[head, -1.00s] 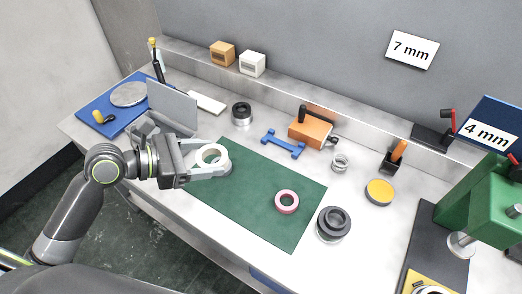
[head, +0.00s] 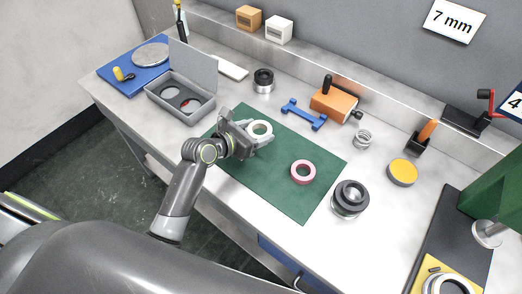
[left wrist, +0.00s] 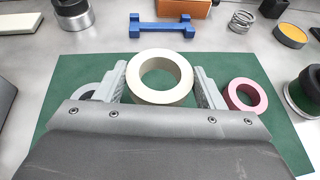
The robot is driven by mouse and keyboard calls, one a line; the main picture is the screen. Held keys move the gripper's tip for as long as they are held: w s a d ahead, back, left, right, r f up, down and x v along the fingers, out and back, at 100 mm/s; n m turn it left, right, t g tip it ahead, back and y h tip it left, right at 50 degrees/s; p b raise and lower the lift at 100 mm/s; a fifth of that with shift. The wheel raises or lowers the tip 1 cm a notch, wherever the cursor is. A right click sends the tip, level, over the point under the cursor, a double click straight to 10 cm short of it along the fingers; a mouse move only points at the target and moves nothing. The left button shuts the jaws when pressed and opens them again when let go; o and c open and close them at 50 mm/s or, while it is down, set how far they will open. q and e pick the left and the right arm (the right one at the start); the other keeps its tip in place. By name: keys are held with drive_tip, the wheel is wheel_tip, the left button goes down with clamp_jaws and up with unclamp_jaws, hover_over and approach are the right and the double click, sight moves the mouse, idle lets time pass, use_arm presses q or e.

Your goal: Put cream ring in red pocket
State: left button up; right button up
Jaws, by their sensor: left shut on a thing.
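The cream ring (head: 260,130) is held between the fingers of my left gripper (head: 257,137), over the green mat. In the left wrist view the cream ring (left wrist: 160,77) sits between both fingertips, its hole facing up. The open grey case (head: 163,103) stands at the left with its lid raised. Inside are dark round recesses, and a little red (head: 185,102) shows in one, which looks like the red pocket. A grey ring (left wrist: 86,93) lies partly hidden behind a finger in the left wrist view. My right gripper is not in view.
A pink ring (head: 303,172) lies on the green mat (head: 300,205). A dark stepped ring part (head: 349,198) stands right of it. A blue bracket (head: 303,114) and an orange block (head: 335,104) are behind. The case's raised lid (head: 193,66) stands at its back.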

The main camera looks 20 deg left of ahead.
sight(257, 151)
use_arm(q)
drive_tip(key=shift+f+b, duration=0.6)
drive_tip(key=shift+f, duration=2.8)
drive_tip(key=shift+f, duration=0.15)
drive_tip(key=o, duration=0.8)
